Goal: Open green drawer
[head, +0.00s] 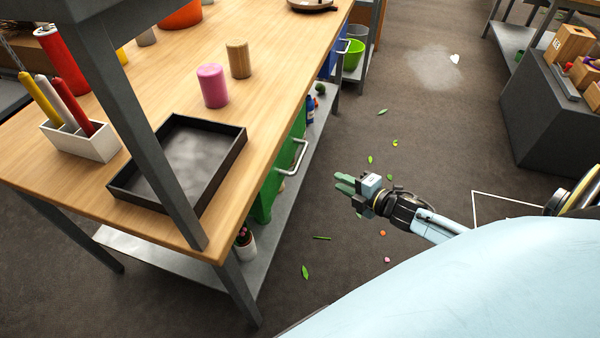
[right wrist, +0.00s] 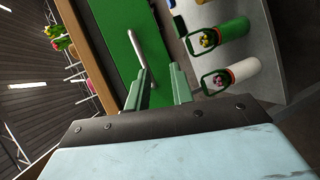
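The green drawer (head: 266,192) sits under the wooden table's edge, and its front looks flush with the table side. A silver bar handle (head: 292,157) is on its front. My right gripper (head: 346,184) is over the floor to the right of the drawer, apart from it, with its fingers pointing toward the table. In the right wrist view the drawer front (right wrist: 112,40) fills the upper middle. The handle (right wrist: 136,46) lies beyond and left of the gap between my right gripper's open, empty fingers (right wrist: 163,84). My left gripper is not in view.
The wooden table (head: 262,75) carries a black tray (head: 243,140), pink and tan cylinders and a white holder. Table legs stand at the corner. The floor beside the drawer is open, with scattered leaves.

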